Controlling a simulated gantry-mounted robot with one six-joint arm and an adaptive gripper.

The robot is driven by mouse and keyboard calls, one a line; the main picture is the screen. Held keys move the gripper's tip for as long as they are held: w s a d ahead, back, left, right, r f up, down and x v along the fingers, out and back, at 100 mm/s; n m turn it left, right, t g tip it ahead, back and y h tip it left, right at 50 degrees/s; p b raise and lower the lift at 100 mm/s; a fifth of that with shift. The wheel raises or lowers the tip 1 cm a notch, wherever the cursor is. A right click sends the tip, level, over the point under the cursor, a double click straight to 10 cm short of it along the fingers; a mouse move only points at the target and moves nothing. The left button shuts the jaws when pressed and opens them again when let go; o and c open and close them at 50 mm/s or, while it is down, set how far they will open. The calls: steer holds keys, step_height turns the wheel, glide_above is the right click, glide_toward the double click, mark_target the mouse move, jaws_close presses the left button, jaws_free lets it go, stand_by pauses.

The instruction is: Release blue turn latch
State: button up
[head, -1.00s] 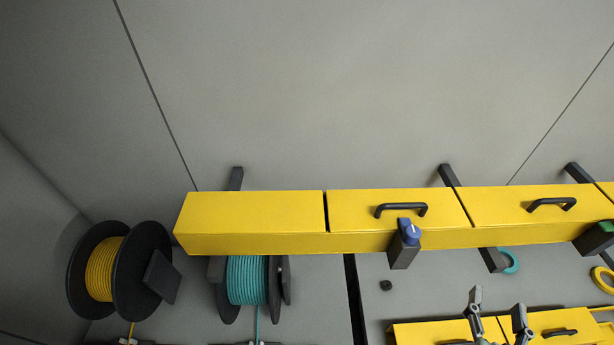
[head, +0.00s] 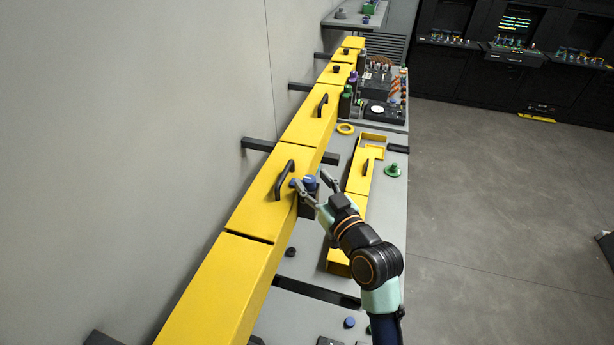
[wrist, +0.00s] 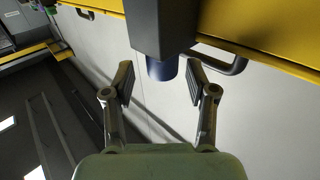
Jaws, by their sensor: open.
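The blue turn latch (head: 309,182) sits on a dark block fixed to the front of a yellow duct section with a black handle (head: 285,180). In the wrist view the dark block (wrist: 160,27) fills the top centre, and the latch's blue round end (wrist: 161,70) shows below it. My gripper (head: 313,188) is open at the latch, with one finger on each side. In the wrist view my gripper's fingertips (wrist: 159,80) flank the blue end with gaps on both sides. I see no contact there.
The yellow duct (head: 215,290) runs along the wall, with more lidded sections behind. Below it, a grey bench (head: 275,315) carries a yellow tray (head: 372,140), a yellow ring (head: 346,129) and a green spool (head: 393,170). Open floor (head: 490,200) lies to the right.

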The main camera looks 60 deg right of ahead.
steer(key=shift+x, duration=1)
steer(key=shift+a, duration=0.1)
jaws_close()
